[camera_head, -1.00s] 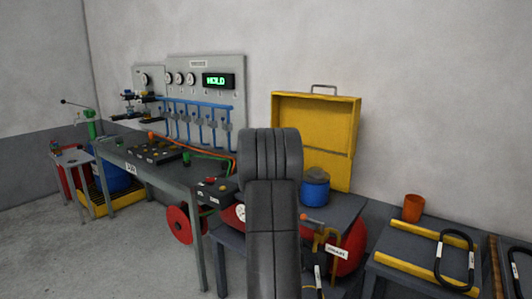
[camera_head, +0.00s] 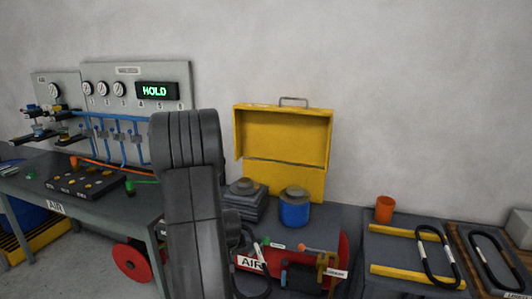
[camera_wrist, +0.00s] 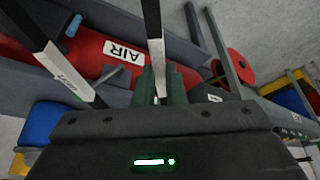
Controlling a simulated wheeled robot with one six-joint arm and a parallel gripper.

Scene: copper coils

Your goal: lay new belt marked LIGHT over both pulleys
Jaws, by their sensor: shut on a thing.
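My gripper (camera_wrist: 160,88) shows in the wrist view, its two green fingers shut on a black belt (camera_wrist: 152,18) at a white patch. A second black strand with a white label (camera_wrist: 66,72) runs to the left; it looks like the same loop, and I cannot read its label surely. In the head view my arm hides the gripper, and a black loop (camera_head: 267,288) hangs beside it in front of the red AIR tank (camera_head: 338,247). The tank also shows in the wrist view (camera_wrist: 90,52), below the belt. I cannot make out the two pulleys clearly.
A yellow open case (camera_head: 285,135) and blue pot (camera_head: 294,212) stand behind the tank. A yellow hooked part (camera_head: 322,268) is at its right. Farther right, another belt (camera_head: 422,250) lies over yellow rails, near an orange cup (camera_head: 384,209). The panel display (camera_head: 156,91) reads HOLD.

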